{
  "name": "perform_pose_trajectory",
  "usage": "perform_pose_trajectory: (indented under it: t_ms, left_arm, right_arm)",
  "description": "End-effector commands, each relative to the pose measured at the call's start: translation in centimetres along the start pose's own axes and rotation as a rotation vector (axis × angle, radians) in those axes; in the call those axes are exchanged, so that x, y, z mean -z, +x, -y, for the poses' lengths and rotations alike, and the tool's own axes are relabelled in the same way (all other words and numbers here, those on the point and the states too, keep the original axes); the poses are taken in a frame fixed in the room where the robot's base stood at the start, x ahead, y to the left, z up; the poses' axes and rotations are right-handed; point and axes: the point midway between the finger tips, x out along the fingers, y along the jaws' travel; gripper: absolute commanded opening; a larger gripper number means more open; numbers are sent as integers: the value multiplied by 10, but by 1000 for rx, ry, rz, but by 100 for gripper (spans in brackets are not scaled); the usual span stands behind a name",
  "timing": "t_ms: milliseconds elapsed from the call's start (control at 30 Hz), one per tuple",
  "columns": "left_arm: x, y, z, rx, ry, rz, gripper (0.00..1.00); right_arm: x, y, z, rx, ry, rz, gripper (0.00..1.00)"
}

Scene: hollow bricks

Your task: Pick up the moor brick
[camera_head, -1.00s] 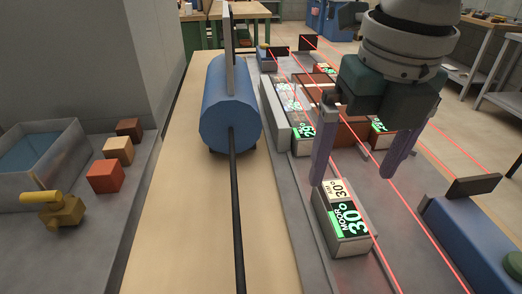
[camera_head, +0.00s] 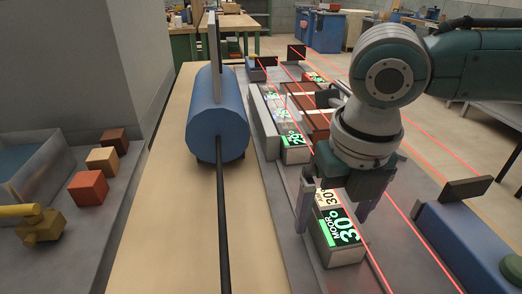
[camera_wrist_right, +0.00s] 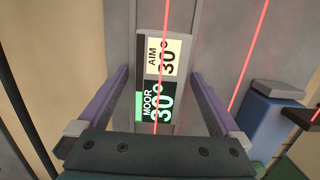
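The moor brick (camera_head: 338,240) is a grey block with a lit top face, reading "MOOR 30°" on green and "AIM 30°" on cream. It lies on the grey bench in the head view and also shows in the right wrist view (camera_wrist_right: 164,85). My right gripper (camera_head: 333,222) is over it, with its two purple fingers apart on either side of the brick. In the wrist view the fingers stand clear of the brick's sides, with gaps both left and right. My left gripper is not in view.
A blue cylinder (camera_head: 216,115) with a dark rod lies on the wooden strip at left. More lit bricks (camera_head: 290,140) stand behind. A blue unit (camera_head: 460,240) is at right. Red beams cross the bench. Coloured cubes (camera_head: 88,187) and a brass valve (camera_head: 40,225) sit far left.

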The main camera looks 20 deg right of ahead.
Motion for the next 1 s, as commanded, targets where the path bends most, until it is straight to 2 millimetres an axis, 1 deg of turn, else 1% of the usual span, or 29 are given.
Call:
perform_pose_trajectory:
  t_ms: [33,67,867,1000]
  left_arm:
    - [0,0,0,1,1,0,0]
    - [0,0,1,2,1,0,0]
    - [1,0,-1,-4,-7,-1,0]
    - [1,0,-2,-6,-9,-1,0]
  right_arm:
    - [0,0,0,0,0,0,94]
    - [0,0,0,0,0,0,91]
    - [0,0,0,0,1,0,1]
    - [0,-1,0,0,1,0,0]
